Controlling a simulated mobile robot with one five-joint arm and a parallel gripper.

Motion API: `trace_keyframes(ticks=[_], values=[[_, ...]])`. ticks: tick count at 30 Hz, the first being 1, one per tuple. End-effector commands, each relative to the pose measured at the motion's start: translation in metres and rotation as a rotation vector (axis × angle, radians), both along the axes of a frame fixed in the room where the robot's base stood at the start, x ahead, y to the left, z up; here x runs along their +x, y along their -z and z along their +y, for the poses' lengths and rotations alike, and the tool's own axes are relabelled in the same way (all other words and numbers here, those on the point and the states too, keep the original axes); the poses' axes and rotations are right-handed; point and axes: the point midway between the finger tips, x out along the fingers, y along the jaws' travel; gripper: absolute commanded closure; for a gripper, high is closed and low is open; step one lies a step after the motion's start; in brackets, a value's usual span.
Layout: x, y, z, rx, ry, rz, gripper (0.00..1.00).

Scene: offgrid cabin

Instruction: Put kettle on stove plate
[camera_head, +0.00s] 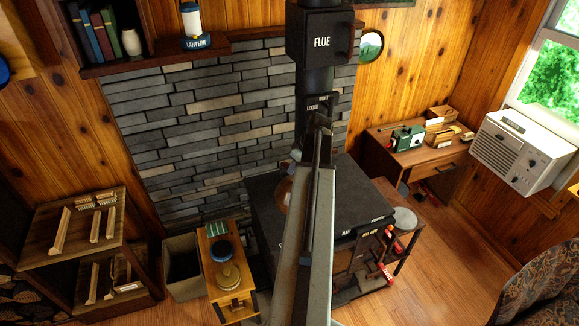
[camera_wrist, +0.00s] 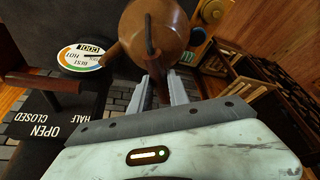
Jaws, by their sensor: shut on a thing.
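The brown copper kettle (camera_wrist: 172,18) fills the top middle of the wrist view, with a dark handle. My gripper (camera_wrist: 164,88) is shut on the kettle; its two pale fingers reach up to it at the handle, though the exact contact is hard to see. In the head view only a brown edge of the kettle (camera_head: 284,194) shows left of my arm, which hides the rest and my gripper. The black stove (camera_head: 350,190) stands below the flue, its flat top mostly bare at the right. I cannot tell whether the kettle touches the stove.
The black flue pipe (camera_head: 318,40) rises behind the stove. A round gauge (camera_wrist: 82,57) shows in the wrist view. A small wooden stand (camera_head: 222,262) with jars is left of the stove. A desk (camera_head: 418,150) and a white window unit (camera_head: 522,150) are at right.

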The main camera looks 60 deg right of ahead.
Motion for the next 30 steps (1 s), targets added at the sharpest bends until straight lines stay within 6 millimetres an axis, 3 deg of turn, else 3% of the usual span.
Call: trace_keyframes(ticks=[14, 30], values=[[0.008, 0.002, 0.004, -0.002, -0.012, -0.001, 1.00], [0.008, 0.048, 0.005, -0.002, -0.012, -0.001, 1.00]])
